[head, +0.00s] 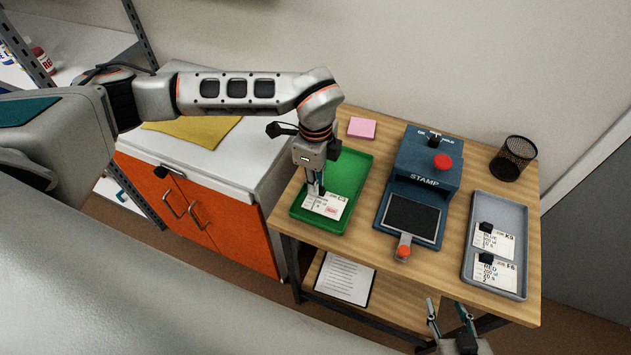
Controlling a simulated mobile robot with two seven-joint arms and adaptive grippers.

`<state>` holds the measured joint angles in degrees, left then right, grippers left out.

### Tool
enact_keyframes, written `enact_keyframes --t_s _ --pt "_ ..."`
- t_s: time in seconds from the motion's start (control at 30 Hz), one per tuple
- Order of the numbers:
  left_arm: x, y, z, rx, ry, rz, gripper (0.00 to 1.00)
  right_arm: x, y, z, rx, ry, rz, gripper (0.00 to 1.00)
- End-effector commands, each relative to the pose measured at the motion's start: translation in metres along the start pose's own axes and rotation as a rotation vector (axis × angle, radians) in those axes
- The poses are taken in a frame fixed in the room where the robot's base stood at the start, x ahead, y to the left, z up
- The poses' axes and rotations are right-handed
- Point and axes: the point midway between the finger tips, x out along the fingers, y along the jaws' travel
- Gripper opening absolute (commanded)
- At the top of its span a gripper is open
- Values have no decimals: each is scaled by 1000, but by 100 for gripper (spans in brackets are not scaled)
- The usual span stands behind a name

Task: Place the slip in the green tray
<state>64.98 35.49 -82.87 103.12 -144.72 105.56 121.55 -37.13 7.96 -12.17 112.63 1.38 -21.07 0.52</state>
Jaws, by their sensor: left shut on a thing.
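A white slip (328,205) with printed text and a red mark is at the near end of the green tray (353,172). I cannot tell whether it rests on the tray floor or is held just above it. My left gripper (317,192) points down over the tray, shut on the slip's upper left part, with its fingers hiding some of it. My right gripper (452,318) is at the bottom edge, below the table's front edge, with its fingers apart and nothing between them.
A blue stamp machine (428,163) stands right of the green tray. A grey tray (505,212) holds two slips with black clips. A pink note pad (361,128) and a mesh cup (512,158) stand at the back. An orange cabinet (200,222) is left; a clipboard (344,279) lies on the lower shelf.

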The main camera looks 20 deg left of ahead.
Motion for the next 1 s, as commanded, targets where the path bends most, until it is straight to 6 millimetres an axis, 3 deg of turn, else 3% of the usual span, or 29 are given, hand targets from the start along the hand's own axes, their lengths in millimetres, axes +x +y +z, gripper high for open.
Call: enact_keyframes --t_s 0.4,0.43,0.5,0.83,1.0 --pt "8 0 0 0 0 -1 0 2 -1 7 0 -8 -1 40" --pt "8 0 0 0 0 -1 13 2 -1 7 0 -8 -1 40" --pt "8 0 0 0 0 -1 27 2 -1 6 0 -8 -1 40" --pt "7 0 0 0 0 -1 27 1 0 4 -1 -6 -1 40" --pt "-6 -2 0 0 1 -5 27 0 0 1 -1 -1 0 40"
